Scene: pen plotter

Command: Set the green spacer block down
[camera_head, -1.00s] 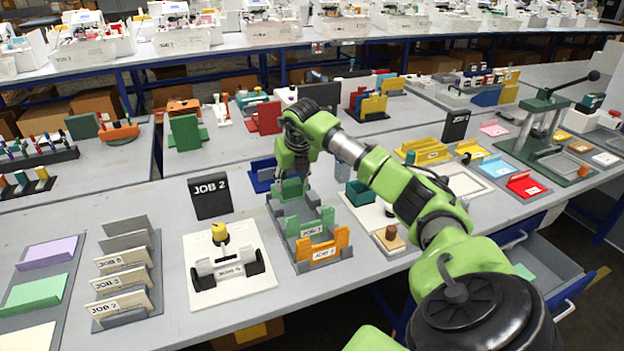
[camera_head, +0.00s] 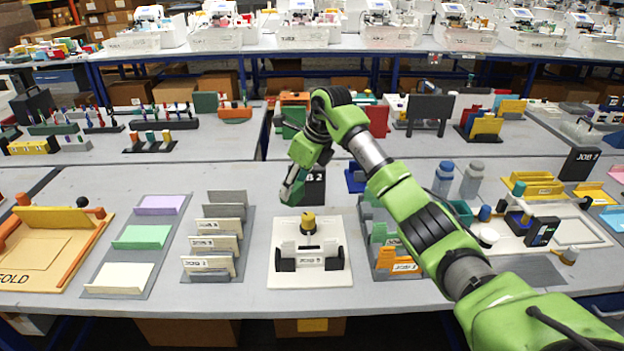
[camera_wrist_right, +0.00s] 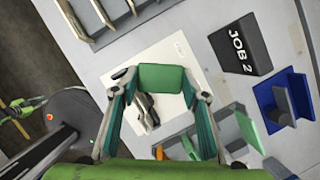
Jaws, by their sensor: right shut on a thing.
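The green spacer block (camera_wrist_right: 162,78) is held between the fingertips of my right gripper (camera_wrist_right: 160,88) in the right wrist view. In the head view my right gripper (camera_head: 294,184) hangs in front of the black JOB 2 sign (camera_head: 314,187), with the block (camera_head: 291,194) at its tips. The block is in the air, behind and above the white plotter fixture (camera_head: 335,278) with its yellow-topped knob (camera_head: 309,221). The grey spacer rack (camera_head: 383,270) stands to the right, partly hidden by my arm. My left gripper is not in view.
A grey rack of labelled cards (camera_head: 222,240) and a tray of coloured cards (camera_head: 140,238) stand left of the fixture. A blue holder (camera_head: 354,180) is behind the spacer rack. Bare table lies between the card rack and the fixture.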

